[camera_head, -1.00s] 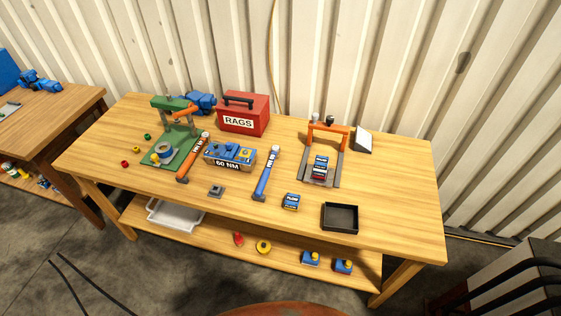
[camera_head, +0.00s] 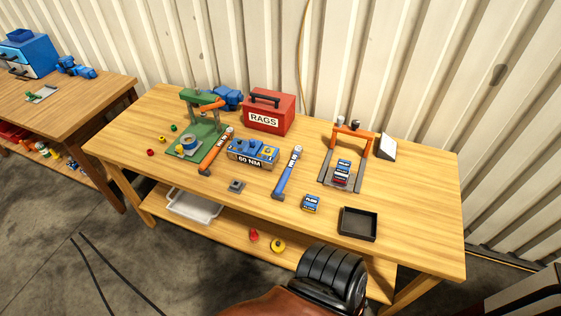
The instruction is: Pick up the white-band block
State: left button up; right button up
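Two places on the workbench show blue blocks with light markings. A small blue block (camera_head: 311,203) with a pale label and some yellow lies alone near the front, left of a black tray. A small group of blue, white and red blocks (camera_head: 343,172) sits under an orange frame (camera_head: 352,139). The prints are too small to tell which is the white-band block.
The bench's right end is clear.

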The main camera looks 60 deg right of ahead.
aim_at(342, 167)
jog(key=u, duration=0.5)
jog(key=k, duration=1.15)
jog(key=z, duration=0.55)
